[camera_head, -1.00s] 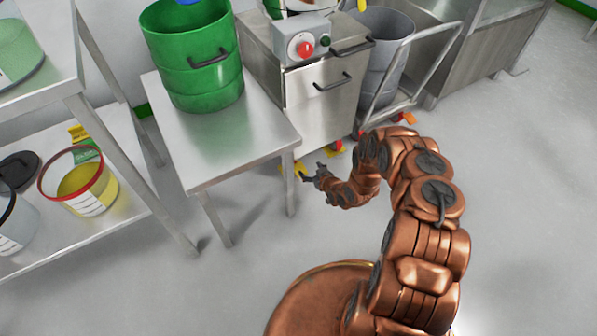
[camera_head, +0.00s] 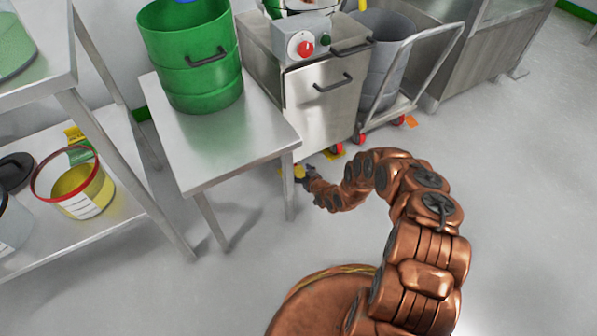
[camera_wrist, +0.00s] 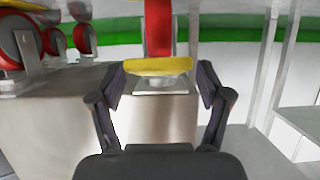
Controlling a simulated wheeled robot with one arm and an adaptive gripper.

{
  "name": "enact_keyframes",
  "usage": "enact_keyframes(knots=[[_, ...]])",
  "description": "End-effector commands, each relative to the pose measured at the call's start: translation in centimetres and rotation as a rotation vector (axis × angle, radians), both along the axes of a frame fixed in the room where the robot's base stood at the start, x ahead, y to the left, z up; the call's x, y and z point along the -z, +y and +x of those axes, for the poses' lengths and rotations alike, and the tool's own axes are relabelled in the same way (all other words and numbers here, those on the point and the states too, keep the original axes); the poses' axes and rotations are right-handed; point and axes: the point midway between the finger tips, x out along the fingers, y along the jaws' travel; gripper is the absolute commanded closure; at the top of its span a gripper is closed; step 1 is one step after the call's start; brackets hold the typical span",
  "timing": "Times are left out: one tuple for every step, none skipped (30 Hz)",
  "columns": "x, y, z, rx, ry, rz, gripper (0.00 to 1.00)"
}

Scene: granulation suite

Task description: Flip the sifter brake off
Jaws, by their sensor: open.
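The sifter (camera_head: 318,108) is a steel cabinet with a red knob on its control panel, beside the small steel table. The yellow brake lever (camera_wrist: 158,66) shows in the wrist view in front of a red castor part (camera_wrist: 158,28). My gripper (camera_wrist: 161,86) is open, with one finger on each side of the lever. Whether either finger touches it I cannot tell. In the head view my gripper (camera_head: 306,173) is low by the sifter's base, close to a yellow brake (camera_head: 299,171), and my wrist partly covers that spot.
A steel table (camera_head: 235,145) with a green drum (camera_head: 195,55) stands just left of my gripper. A trolley (camera_head: 405,98) with a grey bin (camera_head: 380,50) stands right of the sifter. A shelf (camera_head: 125,215) is at left. The floor at right is clear.

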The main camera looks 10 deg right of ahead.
Motion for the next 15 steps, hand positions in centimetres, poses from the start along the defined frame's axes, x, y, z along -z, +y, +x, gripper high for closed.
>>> enact_keyframes(knots=[[0.3, 0.1, 0.5, 0.001, -0.002, 0.000, 0.23], [0.3, 0.1, 0.7, 0.001, -0.002, -0.001, 0.23], [0.4, 0.2, 1.0, 0.001, -0.002, -0.001, 0.23], [0.4, 0.2, 1.2, 0.001, -0.002, -0.001, 0.23], [0.5, 0.3, 1.3, 0.001, -0.002, -0.001, 0.23], [0.5, 0.3, 1.4, 0.001, -0.002, -0.001, 0.23], [0.5, 0.3, 1.5, 0.002, -0.002, 0.000, 0.23], [0.6, 0.4, 1.5, 0.002, -0.002, 0.000, 0.23], [0.6, 0.4, 1.6, 0.002, -0.001, 0.000, 0.23], [0.6, 0.4, 1.6, 0.002, -0.001, 0.000, 0.23], [0.6, 0.4, 1.6, 0.002, -0.001, 0.000, 0.23], [0.6, 0.4, 1.6, 0.002, -0.001, 0.000, 0.23], [0.5, 0.4, 1.6, 0.001, -0.001, 0.000, 0.23], [0.6, 0.4, 1.6, 0.001, 0.000, 0.000, 0.23], [0.6, 0.4, 1.6, 0.001, 0.000, 0.000, 0.23]])
